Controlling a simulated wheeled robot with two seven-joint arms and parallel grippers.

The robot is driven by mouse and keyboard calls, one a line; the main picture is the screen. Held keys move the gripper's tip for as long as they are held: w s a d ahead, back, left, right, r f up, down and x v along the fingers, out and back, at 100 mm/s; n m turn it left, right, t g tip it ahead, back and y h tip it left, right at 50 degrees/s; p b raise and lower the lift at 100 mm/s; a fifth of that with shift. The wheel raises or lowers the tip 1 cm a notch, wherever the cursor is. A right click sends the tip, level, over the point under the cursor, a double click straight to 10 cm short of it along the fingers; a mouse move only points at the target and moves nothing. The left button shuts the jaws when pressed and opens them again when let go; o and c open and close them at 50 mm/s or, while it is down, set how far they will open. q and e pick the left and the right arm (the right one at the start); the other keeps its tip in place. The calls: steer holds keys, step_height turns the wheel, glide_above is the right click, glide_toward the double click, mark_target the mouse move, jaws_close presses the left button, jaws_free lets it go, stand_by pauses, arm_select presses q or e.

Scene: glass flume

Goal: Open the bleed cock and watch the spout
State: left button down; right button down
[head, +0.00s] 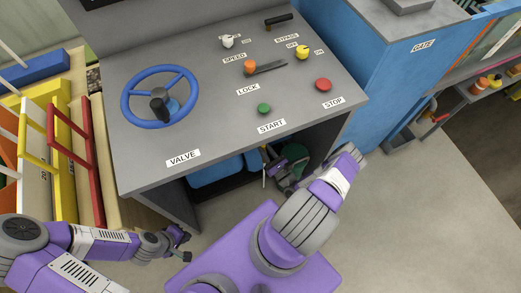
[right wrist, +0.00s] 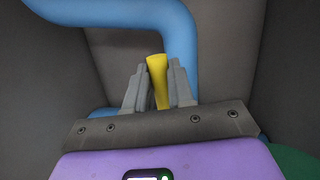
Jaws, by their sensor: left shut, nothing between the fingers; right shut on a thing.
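In the right wrist view, a yellow handle (right wrist: 158,85) stands upright in front of a blue pipe (right wrist: 180,35). I take it for the bleed cock's lever. My right gripper (right wrist: 160,68) is shut on it, one grey finger on each side. The lever's lower end is hidden behind the gripper. In the head view my right arm reaches down to the opening under the console, and I cannot make out its fingers there. My left gripper (head: 184,244) is shut and empty, low at the left in front of the console. I cannot pick out the spout.
The grey console (head: 215,100) carries a blue handwheel (head: 133,82), a green START button (head: 264,108), a red STOP button (head: 323,84) and small knobs. A blue cabinet (head: 345,50) stands right of it. Coloured racks stand at the left. Floor at the right is clear.

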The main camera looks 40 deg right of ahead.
steer(key=shift+f, duration=0.1)
steer(key=c, duration=1)
jaws_free()
steer(key=p+v, duration=0.1)
steer(key=v, duration=0.6)
steer(key=shift+s, duration=0.35)
